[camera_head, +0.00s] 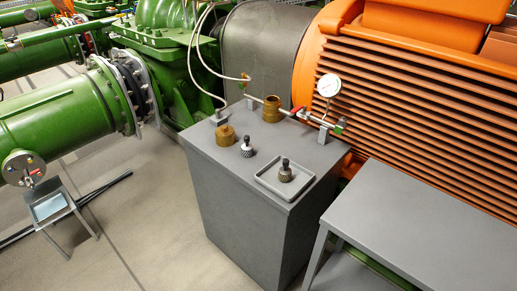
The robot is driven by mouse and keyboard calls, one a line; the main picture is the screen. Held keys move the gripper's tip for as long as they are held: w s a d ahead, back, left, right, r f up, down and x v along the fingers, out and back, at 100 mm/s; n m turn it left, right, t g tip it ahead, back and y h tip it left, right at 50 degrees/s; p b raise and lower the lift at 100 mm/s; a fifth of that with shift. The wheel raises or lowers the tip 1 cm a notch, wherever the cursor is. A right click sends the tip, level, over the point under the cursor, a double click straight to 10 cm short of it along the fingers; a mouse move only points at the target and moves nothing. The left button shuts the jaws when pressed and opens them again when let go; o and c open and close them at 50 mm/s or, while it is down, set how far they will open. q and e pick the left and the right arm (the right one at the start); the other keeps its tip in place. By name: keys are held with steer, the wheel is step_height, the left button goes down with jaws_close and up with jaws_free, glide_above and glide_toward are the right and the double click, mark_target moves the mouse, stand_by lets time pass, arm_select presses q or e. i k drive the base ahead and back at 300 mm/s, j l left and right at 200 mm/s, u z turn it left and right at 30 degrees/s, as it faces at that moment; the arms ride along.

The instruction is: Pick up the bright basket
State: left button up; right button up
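I see no bright basket in the head view. A grey cabinet (245,205) stands in the middle. On its top are a shallow grey tray (265,183) with a dark-topped knurled piece (285,171) in it, and a similar knurled piece (247,147) to the left of the tray. A brass weight (225,135) and a taller brass cylinder (271,109) stand farther back. Neither of my grippers is in view.
A pipe fitting with a round gauge (329,86) runs along the cabinet's back edge. A grey table (430,225) is at right, before an orange ribbed motor (420,95). Green pipes (60,120) fill the left.

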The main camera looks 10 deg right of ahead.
mark_target(247, 151)
steer(key=i+j+z, duration=0.2)
steer(key=z, duration=0.2)
steer(key=i+j+z, duration=0.15)
steer(key=j+z, duration=0.3)
steer(key=l, duration=0.1)
